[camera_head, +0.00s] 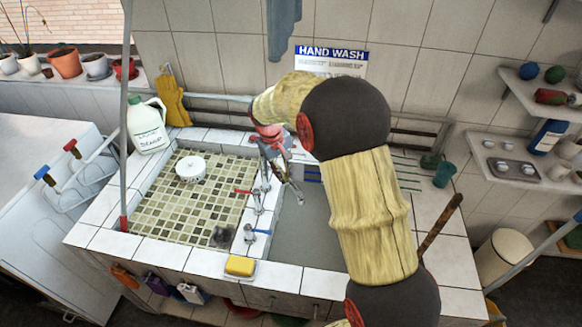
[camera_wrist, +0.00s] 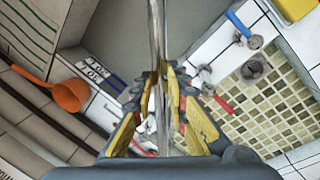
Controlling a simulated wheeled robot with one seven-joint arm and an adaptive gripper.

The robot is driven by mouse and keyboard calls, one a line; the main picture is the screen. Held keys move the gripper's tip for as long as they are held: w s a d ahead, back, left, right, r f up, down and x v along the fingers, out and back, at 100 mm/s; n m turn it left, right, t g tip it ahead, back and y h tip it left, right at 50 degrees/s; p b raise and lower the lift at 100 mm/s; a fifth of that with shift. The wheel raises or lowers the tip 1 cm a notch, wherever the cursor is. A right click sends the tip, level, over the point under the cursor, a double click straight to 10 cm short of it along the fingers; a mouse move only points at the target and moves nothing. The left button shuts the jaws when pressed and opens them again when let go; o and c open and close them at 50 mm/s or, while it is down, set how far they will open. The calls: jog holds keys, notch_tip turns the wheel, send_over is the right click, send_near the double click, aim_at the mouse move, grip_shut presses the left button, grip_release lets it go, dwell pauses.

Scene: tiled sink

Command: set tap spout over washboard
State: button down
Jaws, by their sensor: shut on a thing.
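The metal tap spout (camera_wrist: 155,35) runs between the fingers of my gripper (camera_wrist: 162,75), which is shut on it. In the head view my gripper (camera_head: 272,142) is at the back of the sink, and the spout (camera_head: 287,180) slants down right, its end over the left side of the grey basin. A pale panel with green lines (camera_head: 408,172) lies right of that basin, partly hidden by my arm. It also shows in the wrist view (camera_wrist: 28,30) and may be the washboard; I cannot tell for sure.
The left basin (camera_head: 165,210) has a mosaic floor and holds a round white item (camera_head: 190,168). A red handle (camera_head: 243,191) and a blue handle (camera_head: 260,231) stand near the divider. A yellow sponge (camera_head: 240,266) lies on the front rim. An orange ladle (camera_wrist: 70,95) is left of my gripper.

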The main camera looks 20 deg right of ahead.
jog(key=w+a+m+g+y+p, duration=0.1)
jog(key=w+a+m+p, duration=0.25)
jog(key=a+m, duration=0.4)
jog(key=w+a+m+g+p, duration=0.1)
jog(key=w+a+m+p, duration=0.2)
jog(key=w+a+m, duration=0.45)
jog(key=w+a+m+y+p, duration=0.1)
jog(key=w+a+m+p, duration=0.1)
jog(key=w+m+p, duration=0.2)
jog(key=shift+w+a+m+g+p, duration=0.35)
jog(key=shift+w+m, duration=0.45)
jog(key=shift+w, duration=0.4)
jog(key=c, duration=1.7)
grip_release()
jog(key=shift+c, duration=0.2)
jog(key=v, duration=0.7)
jog(key=shift+r, duration=0.2)
